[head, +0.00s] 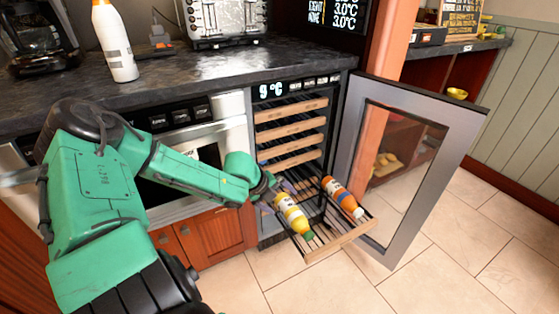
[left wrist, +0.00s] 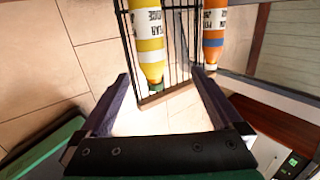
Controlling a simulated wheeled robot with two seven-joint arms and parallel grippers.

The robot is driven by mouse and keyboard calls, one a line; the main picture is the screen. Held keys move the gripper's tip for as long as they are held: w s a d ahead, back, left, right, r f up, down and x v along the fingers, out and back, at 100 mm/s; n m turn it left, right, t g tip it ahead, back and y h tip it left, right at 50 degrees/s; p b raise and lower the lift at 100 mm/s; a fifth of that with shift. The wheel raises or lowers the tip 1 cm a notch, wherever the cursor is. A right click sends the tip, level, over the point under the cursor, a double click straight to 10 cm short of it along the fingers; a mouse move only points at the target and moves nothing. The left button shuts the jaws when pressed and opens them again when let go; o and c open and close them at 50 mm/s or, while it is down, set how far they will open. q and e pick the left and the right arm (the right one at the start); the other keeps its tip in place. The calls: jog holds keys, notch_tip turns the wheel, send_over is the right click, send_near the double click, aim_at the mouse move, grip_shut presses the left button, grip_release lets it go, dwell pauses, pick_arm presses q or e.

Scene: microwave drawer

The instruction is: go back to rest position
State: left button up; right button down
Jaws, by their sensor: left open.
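My left arm reaches in from the left, and its gripper (head: 268,190) is at the left edge of a pulled-out wire rack (head: 345,237) of the wine cooler. In the left wrist view the gripper (left wrist: 161,78) is open and nothing is between its fingers. A yellow bottle with a green cap (head: 291,214) lies on the rack, just beyond the fingertips; it also shows in the left wrist view (left wrist: 150,45). An orange bottle with a blue band (head: 342,197) lies beside it on the right. My right gripper is not in view.
The cooler's glass door (head: 455,150) stands wide open on the right. Other shelves (head: 290,132) are pushed in above. The dark counter (head: 200,78) holds a white-and-orange bottle (head: 113,45) and a toaster (head: 225,20). Tiled floor (head: 430,285) is clear in front.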

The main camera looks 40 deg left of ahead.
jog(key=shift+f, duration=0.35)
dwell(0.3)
